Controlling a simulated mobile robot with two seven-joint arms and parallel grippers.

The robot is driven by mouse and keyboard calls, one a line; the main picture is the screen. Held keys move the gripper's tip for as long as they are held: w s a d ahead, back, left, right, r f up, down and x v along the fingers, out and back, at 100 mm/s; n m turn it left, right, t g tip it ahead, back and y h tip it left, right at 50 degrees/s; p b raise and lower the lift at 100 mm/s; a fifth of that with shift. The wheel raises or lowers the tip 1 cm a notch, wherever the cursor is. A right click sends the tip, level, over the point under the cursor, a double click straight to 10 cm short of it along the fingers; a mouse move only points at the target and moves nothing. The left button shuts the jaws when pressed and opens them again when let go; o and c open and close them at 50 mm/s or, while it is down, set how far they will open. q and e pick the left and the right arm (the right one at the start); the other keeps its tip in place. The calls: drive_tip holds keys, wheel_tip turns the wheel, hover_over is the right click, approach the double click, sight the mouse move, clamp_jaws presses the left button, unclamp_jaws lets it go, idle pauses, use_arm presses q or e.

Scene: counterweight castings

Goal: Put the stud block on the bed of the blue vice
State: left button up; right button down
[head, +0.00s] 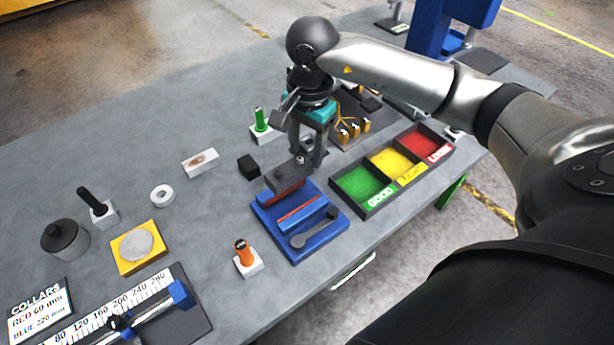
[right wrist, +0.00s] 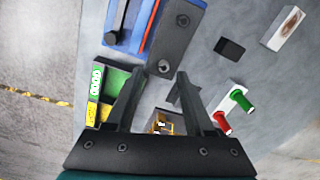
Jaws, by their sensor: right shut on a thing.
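The stud block (head: 287,178) is a dark grey bar with round studs on top. My right gripper (head: 308,158) is shut on the stud at one end of it, fingers pointing down. In the right wrist view the block (right wrist: 178,36) reaches out beyond the fingertips (right wrist: 163,75). The blue vice (head: 322,236) has red-lined jaws and a grey handle on the table. The block hangs over or beside its far edge and hides part of it; I cannot tell whether they touch. The vice (right wrist: 112,38) also shows at the top of the wrist view. My left gripper is out of view.
A tray with green, yellow and red compartments (head: 361,211) stands right of the vice. A small black block (head: 248,166) lies to its left, an orange peg on a white base (head: 248,266) in front left. A green peg (head: 261,120) stands behind. The table's left middle has free room.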

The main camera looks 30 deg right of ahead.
wheel_tip(320, 180, down, 9)
drive_tip(key=shift+f, duration=0.1)
idle(0.4)
drive_tip(key=shift+f, duration=0.1)
drive_tip(key=shift+c, duration=1.3)
unclamp_jaws()
drive_tip(key=r, duration=1.2)
drive_tip(key=shift+s+d+r, duration=0.15)
drive_tip(key=shift+s, duration=0.15)
